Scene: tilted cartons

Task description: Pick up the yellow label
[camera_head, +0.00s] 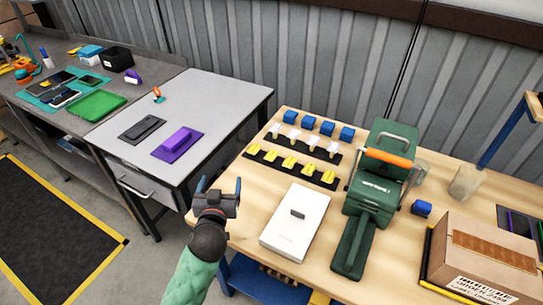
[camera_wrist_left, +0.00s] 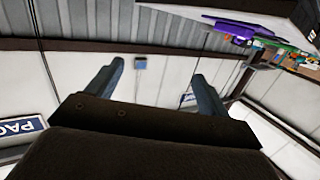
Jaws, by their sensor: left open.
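Several yellow labels (camera_head: 289,162) sit in a row on a black strip on the wooden table (camera_head: 290,120). Which one the task means I cannot tell. My left gripper (camera_head: 219,184) is open and empty, near the left edge of the wooden table, to the left of and nearer than the row. In the left wrist view its two fingers (camera_wrist_left: 158,72) stand apart with nothing between them, and no yellow label shows there. My right gripper is not in view.
White labels (camera_head: 305,142) and blue blocks (camera_head: 326,128) stand in rows behind. A white box (camera_head: 296,222) lies in front, a green press (camera_head: 374,190) stands to the right, and a carton (camera_head: 485,255) is farther right.

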